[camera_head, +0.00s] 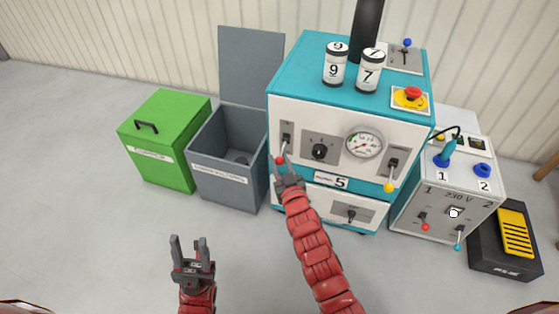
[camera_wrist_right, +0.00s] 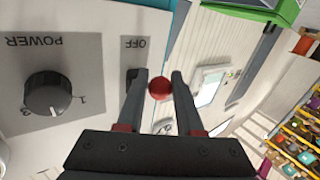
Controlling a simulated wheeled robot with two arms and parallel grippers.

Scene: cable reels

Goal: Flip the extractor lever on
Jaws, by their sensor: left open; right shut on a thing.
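A red-knobbed lever (camera_head: 280,160) sits at the left of the teal and white machine's front (camera_head: 300,114). My right gripper (camera_head: 287,178) is at this lever, shut on its red knob. In the right wrist view the red knob (camera_wrist_right: 160,88) shows between the two fingers (camera_wrist_right: 158,76), near an "OFF" label. The machine also has a yellow-knobbed lever (camera_head: 389,186) at its front right and a blue-knobbed lever (camera_head: 407,43) on top. I cannot read which lever is the extractor's. My left gripper (camera_head: 192,252) is open and empty above the floor.
A power dial (camera_head: 319,151) and a gauge (camera_head: 364,143) are right of the red lever. A grey open bin (camera_head: 229,178) and a green bin (camera_head: 165,138) stand left. A grey control box (camera_head: 445,203) stands right. The floor in front is clear.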

